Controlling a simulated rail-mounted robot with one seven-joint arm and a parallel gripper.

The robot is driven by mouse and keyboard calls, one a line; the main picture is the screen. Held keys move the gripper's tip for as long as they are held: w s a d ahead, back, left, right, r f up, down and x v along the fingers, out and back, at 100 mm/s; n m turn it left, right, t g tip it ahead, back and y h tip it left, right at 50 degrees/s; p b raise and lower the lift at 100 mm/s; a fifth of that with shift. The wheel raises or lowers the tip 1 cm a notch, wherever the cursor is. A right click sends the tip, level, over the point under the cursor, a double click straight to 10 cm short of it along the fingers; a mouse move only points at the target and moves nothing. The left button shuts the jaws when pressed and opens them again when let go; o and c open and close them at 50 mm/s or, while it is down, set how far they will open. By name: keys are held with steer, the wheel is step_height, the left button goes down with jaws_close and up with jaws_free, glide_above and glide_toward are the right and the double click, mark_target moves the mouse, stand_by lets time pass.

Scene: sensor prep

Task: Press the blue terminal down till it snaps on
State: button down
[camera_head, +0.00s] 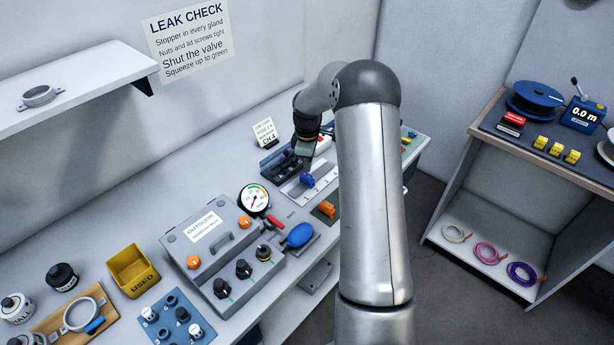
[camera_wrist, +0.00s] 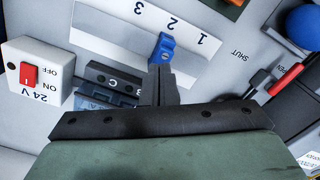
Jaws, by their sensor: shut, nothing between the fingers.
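The blue terminal (camera_head: 307,180) sits on a pale plate (camera_head: 322,172) marked 1, 2, 3 on the bench. My gripper (camera_wrist: 160,70) is shut and empty. Its fingertips overlap the lower end of the terminal in the wrist view; I cannot tell whether they touch. Whether the terminal is fully seated cannot be seen.
A 24 V switch box (camera_wrist: 38,75) with a red rocker stands left in the wrist view.

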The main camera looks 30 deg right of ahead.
mark_target(307, 175)
steer(key=shift+r+p, duration=1.4)
steer(key=shift+r, duration=1.45)
